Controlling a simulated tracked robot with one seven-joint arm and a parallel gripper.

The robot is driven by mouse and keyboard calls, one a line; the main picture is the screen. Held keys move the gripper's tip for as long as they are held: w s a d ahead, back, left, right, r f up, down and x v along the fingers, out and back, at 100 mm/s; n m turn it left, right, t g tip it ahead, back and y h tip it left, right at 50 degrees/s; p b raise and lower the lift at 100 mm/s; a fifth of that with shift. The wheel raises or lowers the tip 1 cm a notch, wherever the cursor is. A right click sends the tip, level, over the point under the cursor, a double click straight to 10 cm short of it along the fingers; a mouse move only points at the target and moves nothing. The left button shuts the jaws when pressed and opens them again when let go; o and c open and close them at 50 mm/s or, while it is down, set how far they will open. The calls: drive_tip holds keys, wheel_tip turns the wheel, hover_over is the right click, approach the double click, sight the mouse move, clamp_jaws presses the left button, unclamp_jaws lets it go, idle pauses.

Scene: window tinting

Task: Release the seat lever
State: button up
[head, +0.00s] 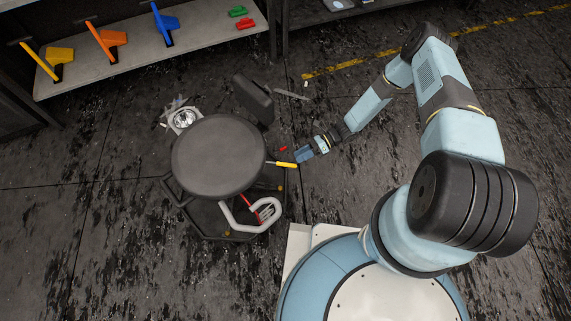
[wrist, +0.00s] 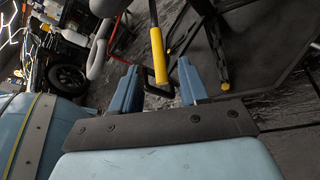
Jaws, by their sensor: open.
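A stool with a round black seat (head: 218,155) stands left of centre in the head view. Its seat lever, with a yellow grip (head: 283,163), sticks out to the right from under the seat. My gripper (head: 299,155) is just right of the grip's outer end. In the wrist view the yellow grip (wrist: 158,50) shows between the blue fingers of my gripper (wrist: 158,68), with gaps on both sides. The fingers are apart and hold nothing. I cannot tell how deep the grip reaches between them. The lever's inner end is hidden under the seat in the head view.
A black backrest-like part (head: 254,98) stands behind the seat. A lamp (head: 184,118) and a grey looped handle (head: 252,215) sit around the stool. A shelf (head: 130,62) with coloured tools is at the back left. The floor right of my gripper is mostly clear.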

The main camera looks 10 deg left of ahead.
sight(285, 164)
drive_tip(key=x, duration=0.8)
clamp_jaws()
idle(0.5)
